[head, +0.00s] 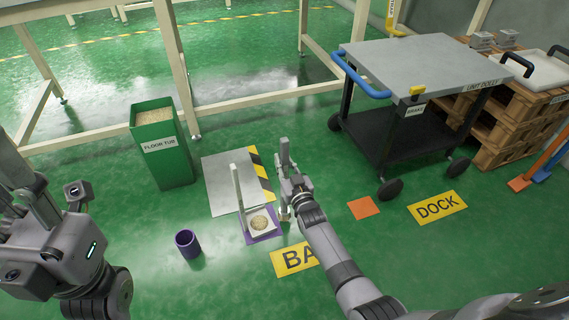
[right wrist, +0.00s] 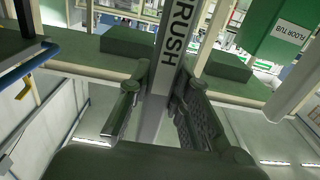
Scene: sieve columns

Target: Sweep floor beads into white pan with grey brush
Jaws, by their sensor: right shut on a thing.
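My right gripper (head: 287,183) is shut on the upright grey brush (head: 284,152). In the right wrist view the brush handle (right wrist: 165,75), lettered "RUSH", stands between both fingers. The brush's lower end is mostly hidden by my gripper. The white pan (head: 251,231) lies just left of it on a purple mat (head: 265,239), with a tall white handle (head: 238,188) standing up. A round patch of tan beads (head: 260,222) shows within the pan's outline. My left gripper (head: 35,215) is at the left edge, far from the pan; its fingers cannot be made out.
A green floor tub (head: 165,165) holds tan material. A purple cup (head: 187,244) stands left of the pan. A grey plate with a striped edge (head: 222,180) lies behind. A grey cart (head: 420,65) stands right, near an orange square (head: 363,208) and DOCK sign (head: 437,208).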

